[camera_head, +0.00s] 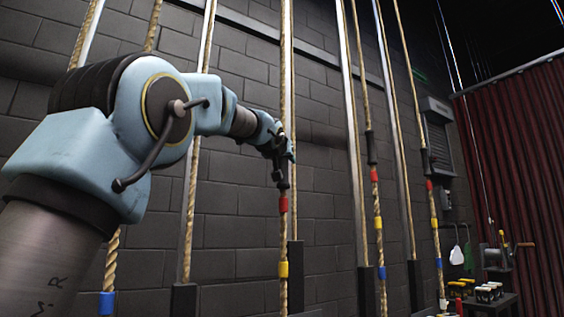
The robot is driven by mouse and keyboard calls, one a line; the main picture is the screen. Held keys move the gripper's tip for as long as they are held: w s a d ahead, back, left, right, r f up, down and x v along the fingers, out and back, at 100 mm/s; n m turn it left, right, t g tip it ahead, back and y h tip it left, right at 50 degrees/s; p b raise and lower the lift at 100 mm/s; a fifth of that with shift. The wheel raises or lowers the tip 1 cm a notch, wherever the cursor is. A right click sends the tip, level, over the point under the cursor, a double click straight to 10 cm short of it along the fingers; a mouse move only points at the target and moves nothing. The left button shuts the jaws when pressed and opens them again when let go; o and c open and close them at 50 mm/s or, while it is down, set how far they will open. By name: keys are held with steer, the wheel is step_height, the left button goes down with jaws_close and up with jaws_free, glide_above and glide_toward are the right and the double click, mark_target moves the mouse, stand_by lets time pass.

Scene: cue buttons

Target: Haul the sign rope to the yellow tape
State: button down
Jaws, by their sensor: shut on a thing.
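My gripper (281,160) is shut on one of the hanging ropes (283,235) near the picture's middle. Just below it, a dark sleeve shows on the rope, then a red tape band (283,204) and a yellow tape band (283,269). Both bands are below my gripper. The rope runs straight up out of view and down past the lower edge. My fingers and wrist partly hide the rope at the grip. No label names the sign rope, so I cannot tell which it is by reading.
A low table with jars (485,294) stands at lower right, near a red curtain (520,150).

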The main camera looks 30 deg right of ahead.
step_height(320, 180, down, 22)
steer(key=b, duration=1.9)
steer(key=shift+r, duration=0.2)
steer(key=c, duration=0.5)
jaws_free()
steer(key=shift+r, duration=0.1)
steer(key=shift+a, duration=0.1)
steer(key=b, duration=0.5)
glide_toward(286, 232)
steer(key=w, duration=0.1)
steer(key=w+d, duration=0.1)
steer(key=w, duration=0.1)
steer(key=shift+d, duration=0.1)
